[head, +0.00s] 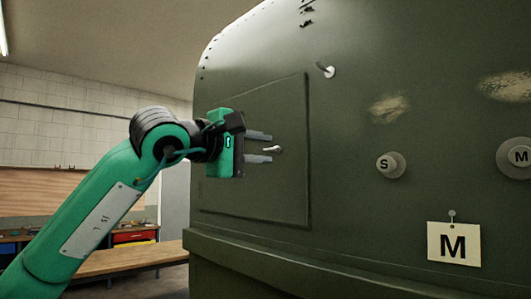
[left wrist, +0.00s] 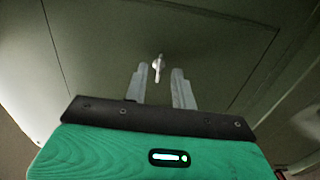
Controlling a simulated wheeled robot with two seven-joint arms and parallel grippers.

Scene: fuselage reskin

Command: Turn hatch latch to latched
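The hatch (head: 255,190) is a dark green panel set in the fuselage side. Its latch (head: 272,149) is a small pale handle near the hatch's right side, and in the head view it lies roughly sideways. In the left wrist view the latch (left wrist: 158,66) shows just beyond and between the fingertips. My left gripper (head: 268,147) is open, with its two fingers pointing at the hatch on either side of the latch's line. The fingers look apart from the latch; contact cannot be told. The left gripper (left wrist: 161,80) holds nothing. My right gripper is not in view.
A pale peg or handle (head: 326,70) sticks out above the hatch. Round knobs marked S (head: 390,165) and M (head: 518,157) and an M tag (head: 454,243) are to the right. A ledge (head: 300,258) runs below the hatch. A workbench (head: 130,262) stands behind on the left.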

